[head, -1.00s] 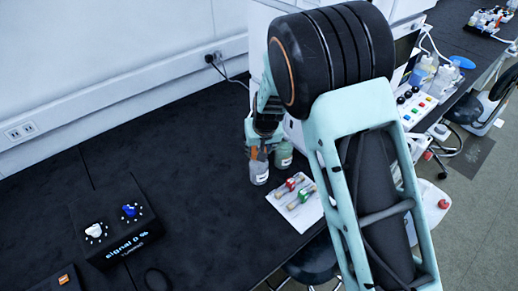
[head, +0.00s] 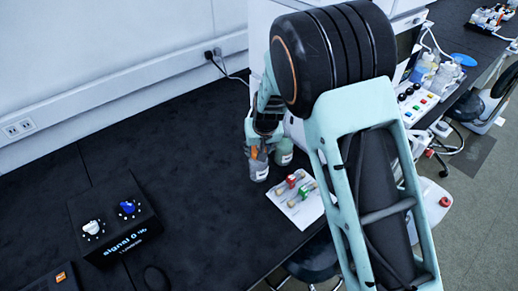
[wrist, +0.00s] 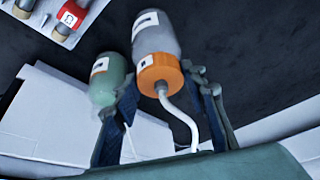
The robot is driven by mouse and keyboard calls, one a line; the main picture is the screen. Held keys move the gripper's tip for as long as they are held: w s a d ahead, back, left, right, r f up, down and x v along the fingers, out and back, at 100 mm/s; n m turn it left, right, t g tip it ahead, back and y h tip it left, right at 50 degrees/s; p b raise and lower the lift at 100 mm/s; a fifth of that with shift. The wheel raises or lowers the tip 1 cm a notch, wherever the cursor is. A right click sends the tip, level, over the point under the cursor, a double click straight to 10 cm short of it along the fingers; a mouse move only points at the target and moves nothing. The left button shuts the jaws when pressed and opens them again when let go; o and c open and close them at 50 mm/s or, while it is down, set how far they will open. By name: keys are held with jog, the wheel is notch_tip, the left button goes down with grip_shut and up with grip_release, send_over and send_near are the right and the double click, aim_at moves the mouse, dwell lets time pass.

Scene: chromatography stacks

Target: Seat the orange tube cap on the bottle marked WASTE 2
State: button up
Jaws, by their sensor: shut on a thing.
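The orange tube cap (wrist: 160,73), with a white tube running from it, is between the fingers of my gripper (wrist: 167,84). My gripper (head: 259,151) is shut on the cap. In the wrist view the cap is at the mouth of a grey bottle (wrist: 156,34) with a white label; I cannot tell whether it is seated or just above. This bottle also shows under the gripper in the head view (head: 258,171). A green bottle (wrist: 107,82) stands beside it, close to one finger, and also shows in the head view (head: 284,152). Neither label is readable.
A white tray (head: 310,213) with red- and green-banded tubes lies close to the bottles. A black box with knobs (head: 115,218) stands at the left. The dark bench between is clear. A white instrument is behind my arm.

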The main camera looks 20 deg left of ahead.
jog(key=o, duration=1.7)
jog(key=shift+c, duration=0.2)
jog(key=shift+r, duration=0.15)
jog(key=shift+r+p, duration=2.15)
jog(key=shift+r, duration=1.3)
